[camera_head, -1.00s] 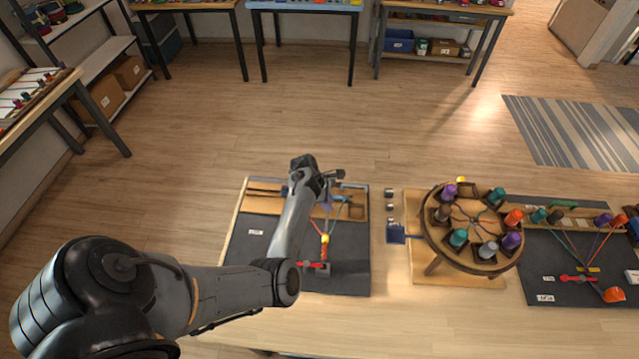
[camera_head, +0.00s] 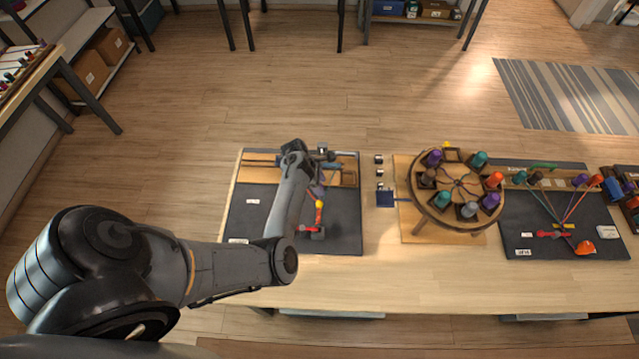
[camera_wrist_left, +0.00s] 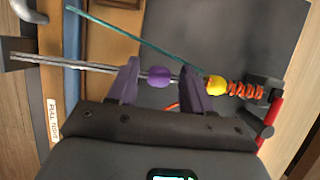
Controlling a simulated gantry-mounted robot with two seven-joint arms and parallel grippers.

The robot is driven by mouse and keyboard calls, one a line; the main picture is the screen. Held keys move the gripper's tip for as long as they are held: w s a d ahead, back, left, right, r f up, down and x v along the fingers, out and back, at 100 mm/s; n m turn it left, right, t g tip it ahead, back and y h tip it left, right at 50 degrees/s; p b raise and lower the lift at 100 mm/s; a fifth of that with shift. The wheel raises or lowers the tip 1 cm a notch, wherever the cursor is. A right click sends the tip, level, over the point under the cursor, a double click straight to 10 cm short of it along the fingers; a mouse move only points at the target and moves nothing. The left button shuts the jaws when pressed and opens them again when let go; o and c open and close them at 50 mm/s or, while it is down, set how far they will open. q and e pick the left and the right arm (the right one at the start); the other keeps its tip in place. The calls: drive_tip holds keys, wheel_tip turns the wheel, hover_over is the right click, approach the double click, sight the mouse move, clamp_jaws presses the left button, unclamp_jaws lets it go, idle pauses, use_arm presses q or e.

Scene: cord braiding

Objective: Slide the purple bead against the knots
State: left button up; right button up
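The purple bead (camera_wrist_left: 160,76) sits on the grey cord strands in the left wrist view. My left gripper (camera_wrist_left: 159,80) is open, with one purple finger on each side of the bead along the cord; narrow gaps show between bead and fingers. Beyond the right finger is a yellow bead (camera_wrist_left: 216,85), followed by orange knots (camera_wrist_left: 245,90) that run to a red-handled clamp (camera_wrist_left: 275,112). The purple bead is apart from the yellow one. In the head view, the yellow bead (camera_head: 319,204) and orange knots (camera_head: 319,216) lie on the dark mat. My right gripper is out of view.
In the head view, a round braiding stand (camera_head: 411,190) with coloured bobbins stands to the right. Another dark mat (camera_head: 520,225) with a fanned cord lies further right. The table front is clear.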

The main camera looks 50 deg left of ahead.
use_arm(q)
drive_tip(key=p+v, duration=0.1)
drive_tip(key=v, duration=0.9)
drive_tip(key=shift+r, duration=0.4)
